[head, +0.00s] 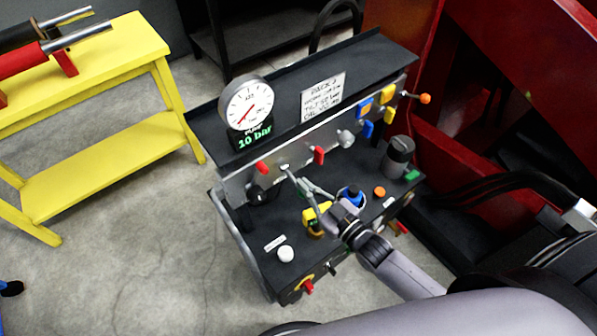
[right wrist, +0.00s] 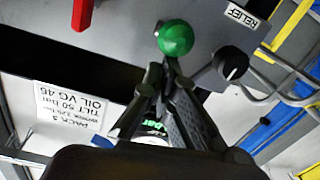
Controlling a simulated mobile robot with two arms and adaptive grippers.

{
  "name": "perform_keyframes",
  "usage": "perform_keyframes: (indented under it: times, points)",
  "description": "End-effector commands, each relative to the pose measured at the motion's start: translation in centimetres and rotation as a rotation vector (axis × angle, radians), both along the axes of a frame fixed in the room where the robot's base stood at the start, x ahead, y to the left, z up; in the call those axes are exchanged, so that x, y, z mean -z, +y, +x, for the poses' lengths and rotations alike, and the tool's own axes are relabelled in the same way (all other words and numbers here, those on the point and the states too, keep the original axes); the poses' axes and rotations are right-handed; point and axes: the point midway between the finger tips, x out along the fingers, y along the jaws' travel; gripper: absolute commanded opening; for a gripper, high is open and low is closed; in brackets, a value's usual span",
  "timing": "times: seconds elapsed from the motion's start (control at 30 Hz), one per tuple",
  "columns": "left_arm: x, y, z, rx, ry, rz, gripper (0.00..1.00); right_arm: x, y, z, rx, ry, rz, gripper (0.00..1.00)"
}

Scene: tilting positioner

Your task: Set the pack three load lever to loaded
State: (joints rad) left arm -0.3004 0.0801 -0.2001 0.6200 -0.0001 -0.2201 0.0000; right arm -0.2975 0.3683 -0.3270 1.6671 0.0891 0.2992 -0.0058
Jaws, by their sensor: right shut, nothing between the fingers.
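The pack's dark cart (head: 300,75) carries a grey panel under a round pressure gauge (head: 248,103). In the right wrist view a lever end with a green ball (right wrist: 175,38) stands just beyond my fingertips. No label on that lever can be read, so I cannot tell for sure that it is the load lever. My right gripper (head: 288,172) is at the panel's front; it also shows in the right wrist view (right wrist: 167,72), shut and empty. Its tips overlap the ball's lower edge; I cannot tell whether they touch. My left gripper is not in view.
A black knob (right wrist: 236,62) labelled RELIEF is close beside the green ball. A red handle (head: 319,155), a silver knob (head: 346,139) and an orange ball lever (head: 425,99) line the panel. A yellow bench (head: 110,140) stands left, with clear floor between.

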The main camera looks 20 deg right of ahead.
Motion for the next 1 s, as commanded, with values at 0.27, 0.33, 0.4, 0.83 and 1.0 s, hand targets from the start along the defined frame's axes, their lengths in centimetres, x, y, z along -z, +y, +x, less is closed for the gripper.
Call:
perform_keyframes:
  times: [0.27,0.33,0.4,0.83,1.0]
  points:
    - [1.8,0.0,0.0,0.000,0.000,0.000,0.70,1.9,-0.1,-0.2,0.001,-0.020,0.008,0.00]
    - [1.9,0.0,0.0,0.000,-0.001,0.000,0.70,2.2,-0.1,-0.3,0.001,-0.019,0.008,0.00]
    - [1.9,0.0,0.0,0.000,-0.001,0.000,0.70,2.4,-0.1,-0.3,0.001,-0.019,0.008,0.00]
    - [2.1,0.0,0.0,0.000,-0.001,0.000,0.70,3.0,-0.1,-0.3,0.001,-0.013,0.006,0.00]
    - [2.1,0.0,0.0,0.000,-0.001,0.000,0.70,3.1,-0.1,-0.4,0.000,-0.009,0.004,0.00]
